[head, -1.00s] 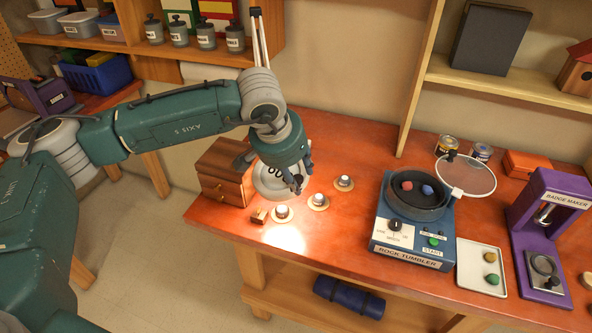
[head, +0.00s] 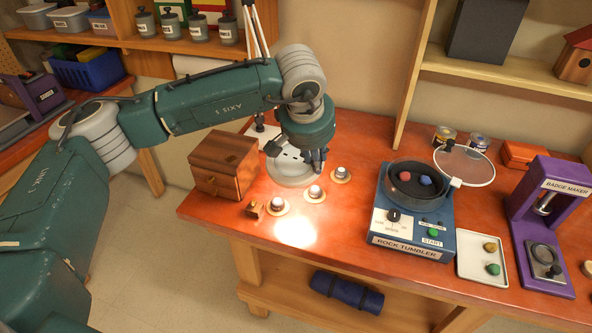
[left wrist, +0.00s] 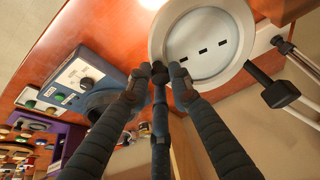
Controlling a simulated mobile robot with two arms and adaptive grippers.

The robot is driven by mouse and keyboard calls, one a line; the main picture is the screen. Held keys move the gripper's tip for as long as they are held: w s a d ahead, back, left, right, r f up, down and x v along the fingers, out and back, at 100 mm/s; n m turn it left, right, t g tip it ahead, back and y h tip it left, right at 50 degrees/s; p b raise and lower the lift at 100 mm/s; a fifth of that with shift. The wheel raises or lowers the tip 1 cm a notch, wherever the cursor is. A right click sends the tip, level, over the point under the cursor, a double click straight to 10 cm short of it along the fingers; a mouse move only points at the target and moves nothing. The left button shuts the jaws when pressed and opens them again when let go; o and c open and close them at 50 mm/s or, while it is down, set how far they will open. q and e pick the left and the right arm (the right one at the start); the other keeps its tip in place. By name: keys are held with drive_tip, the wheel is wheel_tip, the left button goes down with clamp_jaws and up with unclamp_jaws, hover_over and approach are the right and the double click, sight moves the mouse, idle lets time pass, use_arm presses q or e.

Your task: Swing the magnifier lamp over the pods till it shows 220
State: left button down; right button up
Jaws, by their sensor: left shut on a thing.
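The magnifier lamp has a round white head (head: 290,176), partly hidden under my left gripper; its thin pale arm (head: 258,30) rises behind. In the left wrist view the lamp head (left wrist: 200,58) is large, with three dark dashes on its face and no number. My left gripper (head: 316,160) is shut on the lamp head's rim; its fingertips (left wrist: 160,74) meet at that rim. Three small pods on round wooden discs stand by the lamp: one at the front (head: 278,207), one in the middle (head: 315,192), one at the back (head: 341,173). My right gripper is not in view.
The lamp's bright spot falls on the table (head: 297,230) in front of the pods. A wooden drawer box (head: 222,165) stands left of the lamp, a small wooden block (head: 254,210) in front. A rock tumbler (head: 410,225) stands right, with a white tray (head: 482,258) beside it.

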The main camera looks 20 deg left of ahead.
use_arm(q)
drive_tip(key=w+d+n+y+b, duration=0.1)
drive_tip(key=w+d+n, duration=0.1)
drive_tip(key=w+d, duration=0.3)
drive_tip(key=shift+w+d+r, duration=0.15)
drive_tip(key=shift+w+r, duration=0.05)
drive_tip(key=shift+w, duration=0.5)
drive_tip(key=c, duration=1.6)
unclamp_jaws()
drive_tip(key=shift+o, duration=0.2)
drive_tip(key=shift+s, duration=0.15)
drive_tip(key=shift+f, duration=0.1)
